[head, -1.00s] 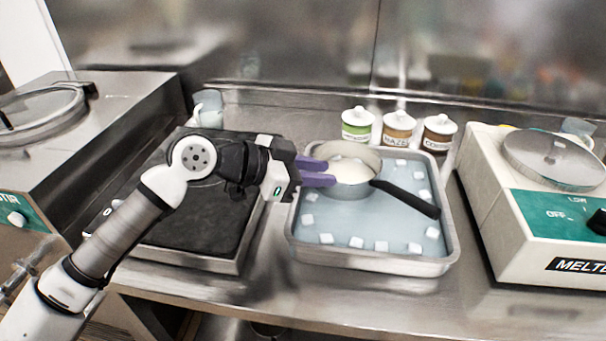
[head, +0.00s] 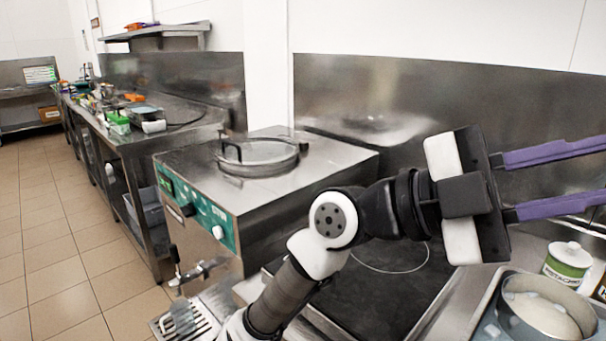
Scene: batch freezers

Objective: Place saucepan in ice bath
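The saucepan (head: 541,308), a metal pan with pale contents, sits in the ice bath at the lower right edge of the head view. Its handle is out of frame. Only the left rim of the ice bath tray (head: 474,318) and a bit of its blue water show. The fingertips reach the right edge of the frame.
A dark hob (head: 385,285) lies under my arm, left of the tray. A batch freezer (head: 257,185) with a round lid stands further left. A green-labelled jar (head: 567,262) stands behind the saucepan. Another counter (head: 150,125) and open tiled floor (head: 60,250) lie at left.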

